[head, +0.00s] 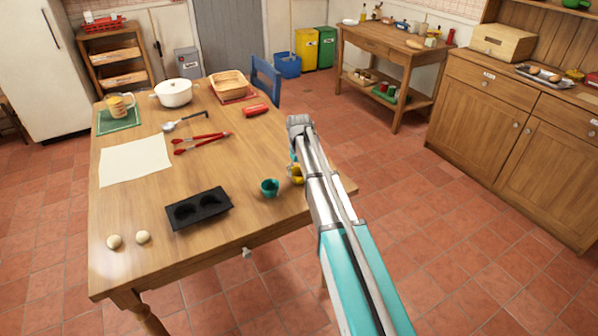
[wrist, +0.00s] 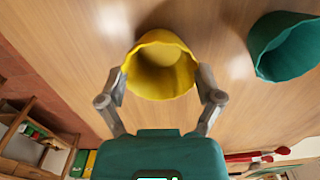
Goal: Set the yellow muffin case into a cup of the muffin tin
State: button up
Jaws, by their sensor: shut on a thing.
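The yellow muffin case (wrist: 160,68) is between the two fingers of my gripper (wrist: 160,85) in the wrist view, and the fingers are shut on its sides. In the head view the yellow case (head: 296,173) is partly hidden behind my arm, near the right edge of the table. The black muffin tin (head: 198,209) lies on the table to the left of the case. It shows two cups, both of which look empty.
A teal muffin case (head: 269,188) stands between the tin and my gripper; it also shows in the wrist view (wrist: 288,48). Two pale round balls (head: 143,237) lie left of the tin. Red-handled tongs (head: 200,142) and a white sheet (head: 135,160) lie farther back on the wooden table (head: 240,218).

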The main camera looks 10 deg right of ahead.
jog(key=shift+r+p, duration=0.65)
jog(key=shift+r, duration=0.2)
jog(key=s+r+p, duration=1)
jog(key=s, duration=0.4)
jog(key=shift+a+r+p, duration=0.25)
jog(key=shift+a+p, duration=0.05)
jog(key=shift+a, duration=0.1)
jog(key=shift+s, duration=0.15)
